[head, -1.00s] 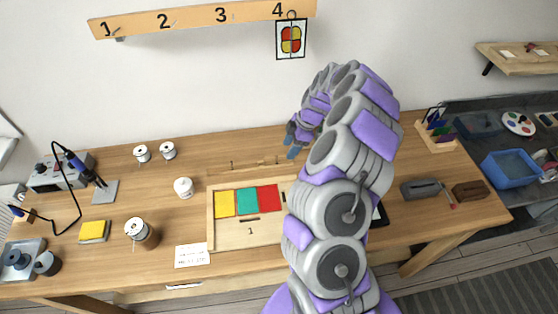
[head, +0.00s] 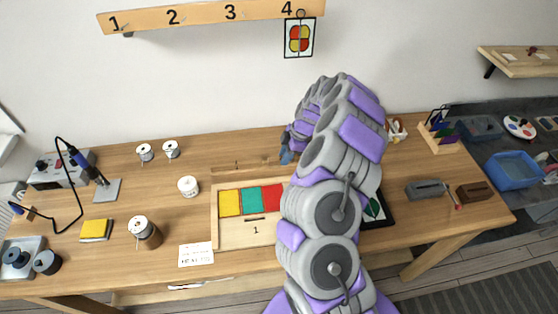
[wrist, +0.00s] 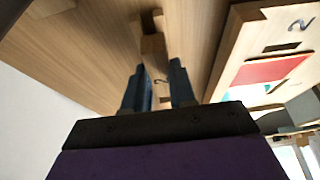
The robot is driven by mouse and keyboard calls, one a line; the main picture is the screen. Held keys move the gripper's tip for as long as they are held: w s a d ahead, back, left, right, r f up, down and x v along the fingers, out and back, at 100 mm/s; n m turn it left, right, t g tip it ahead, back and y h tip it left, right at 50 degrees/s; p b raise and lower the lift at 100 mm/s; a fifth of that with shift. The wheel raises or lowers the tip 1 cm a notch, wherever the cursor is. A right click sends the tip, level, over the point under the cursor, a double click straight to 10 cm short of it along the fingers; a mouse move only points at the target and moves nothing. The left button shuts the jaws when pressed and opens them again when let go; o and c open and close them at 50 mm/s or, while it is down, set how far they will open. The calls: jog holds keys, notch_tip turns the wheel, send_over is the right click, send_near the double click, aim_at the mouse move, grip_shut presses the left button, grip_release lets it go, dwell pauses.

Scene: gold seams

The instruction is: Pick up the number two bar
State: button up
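My gripper (head: 286,156) is at the back of the wooden table, behind the wooden tray. In the wrist view its two dark blue fingers (wrist: 159,88) are apart, with a gap between them. A narrow wooden bar marked 2 (wrist: 154,58) lies on the table ahead of the fingers, its near end lined up with the gap. I cannot tell whether the fingers touch it. In the head view my gripper and arm hide most of this bar. The bar marked 1 (head: 237,166) lies to its left, behind the tray.
The wooden tray (head: 215,228) holds yellow, teal and red panels and sits just in front of the bars. White spools (head: 171,149) and a white jar (head: 188,186) stand to the left. A numbered shelf (head: 200,17) with a hanging coloured panel (head: 300,38) is on the wall.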

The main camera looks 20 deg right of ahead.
jog(key=shift+d, duration=0.3)
jog(key=c, duration=0.3)
jog(key=shift+d+f, duration=0.1)
jog(key=shift+d, duration=0.35)
grip_shut()
jog(key=shift+a+r, duration=0.2)
jog(key=shift+a, duration=0.1)
notch_tip(320, 180, up, 3)
jog(key=shift+f+p, duration=0.15)
jog(key=shift+p, duration=0.3)
jog(key=shift+s+r, duration=0.1)
jog(key=shift+r, duration=0.3)
jog(key=s+a+p, duration=0.1)
jog(key=s+a, duration=0.1)
jog(key=s, duration=0.2)
jog(key=s+a, duration=0.3)
jog(key=s, duration=0.1)
jog(key=s+a+r+p, duration=0.1)
jog(key=s+a, duration=0.1)
jog(key=s, duration=0.2)
jog(key=shift+s+a+p, duration=0.35)
jog(key=shift+s+a, duration=0.05)
jog(key=shift+s+a+r, duration=0.15)
jog(key=shift+s+r, duration=0.05)
jog(key=shift+s, duration=0.05)
jog(key=shift+s+r, duration=0.1)
jog(key=shift+r, duration=0.4)
